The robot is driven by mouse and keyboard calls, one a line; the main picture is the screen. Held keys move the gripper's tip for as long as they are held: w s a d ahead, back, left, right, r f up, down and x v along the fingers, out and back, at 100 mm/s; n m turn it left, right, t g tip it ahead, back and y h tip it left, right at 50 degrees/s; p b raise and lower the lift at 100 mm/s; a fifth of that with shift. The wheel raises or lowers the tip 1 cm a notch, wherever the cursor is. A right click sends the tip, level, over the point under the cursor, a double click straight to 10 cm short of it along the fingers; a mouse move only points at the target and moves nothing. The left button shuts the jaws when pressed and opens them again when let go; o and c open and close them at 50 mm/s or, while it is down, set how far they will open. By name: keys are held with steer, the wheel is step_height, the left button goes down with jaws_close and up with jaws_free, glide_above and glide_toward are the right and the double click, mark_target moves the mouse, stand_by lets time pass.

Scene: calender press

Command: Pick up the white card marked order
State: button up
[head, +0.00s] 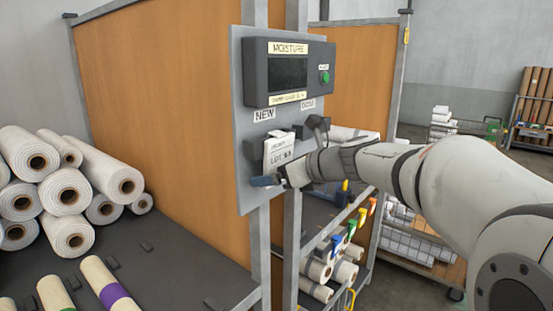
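A white card (279,150) with dark print stands upright at a dark holder under the NEW label (264,114) on the grey panel. Its small lettering is too blurred to read surely. The arm comes in from the right. I cannot tell whether the fingers touch the card or how far apart they are. The gripper and wrist hide the area below and right of the card.
A moisture meter (289,73) with a green button sits above on the panel (244,180). A second holder is under another label (308,104). White rolls (68,191) are stacked at the left. Colored-tag rolls lie on a rack (340,255) below right.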

steer(key=c, duration=0.5)
steer(key=shift+s+d+r, duration=0.1)
steer(key=shift+s+d+r, duration=0.1)
steer(key=shift+d+r, duration=0.05)
steer(key=shift+r, duration=0.05)
steer(key=v, duration=0.5)
steer(key=r+v, duration=0.1)
steer(key=v, duration=0.9)
steer(key=shift+a+r+b, duration=0.2)
steer(key=shift+r+b, duration=0.15)
steer(key=shift+r, duration=0.1)
steer(key=c, duration=0.3)
